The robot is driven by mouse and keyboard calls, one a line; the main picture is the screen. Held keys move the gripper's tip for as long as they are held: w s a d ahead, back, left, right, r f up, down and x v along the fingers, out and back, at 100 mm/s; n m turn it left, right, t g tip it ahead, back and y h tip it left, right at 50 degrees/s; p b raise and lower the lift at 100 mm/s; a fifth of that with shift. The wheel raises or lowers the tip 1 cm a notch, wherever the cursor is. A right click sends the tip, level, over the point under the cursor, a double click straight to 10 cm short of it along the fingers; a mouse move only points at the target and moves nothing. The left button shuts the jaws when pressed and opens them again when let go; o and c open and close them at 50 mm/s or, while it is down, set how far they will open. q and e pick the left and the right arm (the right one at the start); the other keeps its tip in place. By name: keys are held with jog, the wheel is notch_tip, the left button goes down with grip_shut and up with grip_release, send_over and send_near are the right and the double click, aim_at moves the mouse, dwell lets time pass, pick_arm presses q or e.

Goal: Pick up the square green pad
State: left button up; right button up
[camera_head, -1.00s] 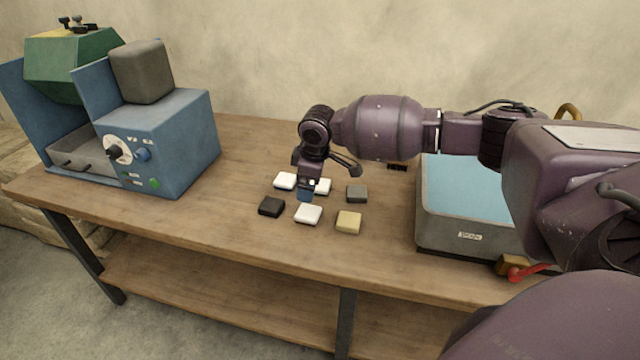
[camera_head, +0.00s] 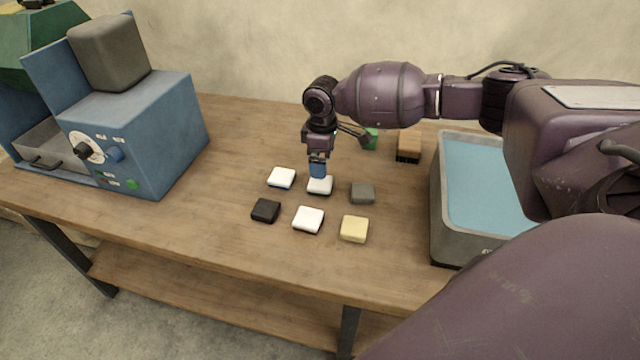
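A small green object (camera_head: 371,139) stands towards the back of the table, behind and right of my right gripper (camera_head: 318,175). A dark part of my arm covers its left side, so I cannot tell whether it is a square pad. My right gripper points down with blue fingertips, at or just above a white pad (camera_head: 321,187) in the back row; I cannot tell whether they touch. The fingertips look close together, but any gap is unclear. None of the pads in the two rows looks green. My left gripper is out of view.
Around it lie white pads (camera_head: 281,178) (camera_head: 308,220), a grey pad (camera_head: 362,193), a black pad (camera_head: 265,210) and a yellow pad (camera_head: 354,229). A blue machine (camera_head: 170,130) stands left, a brown block (camera_head: 409,146) behind, a grey tray (camera_head: 437,215) right. The front left table is clear.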

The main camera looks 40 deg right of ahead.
aim_at(320, 182)
jog(key=f, duration=0.3)
jog(key=f+b, duration=0.1)
jog(key=f, duration=0.1)
jog(key=w+f, duration=0.1)
jog(key=f, duration=0.2)
jog(key=shift+d+f, duration=0.1)
jog(key=shift+f, duration=0.2)
jog(key=shift+r, duration=0.1)
jog(key=c, duration=1)
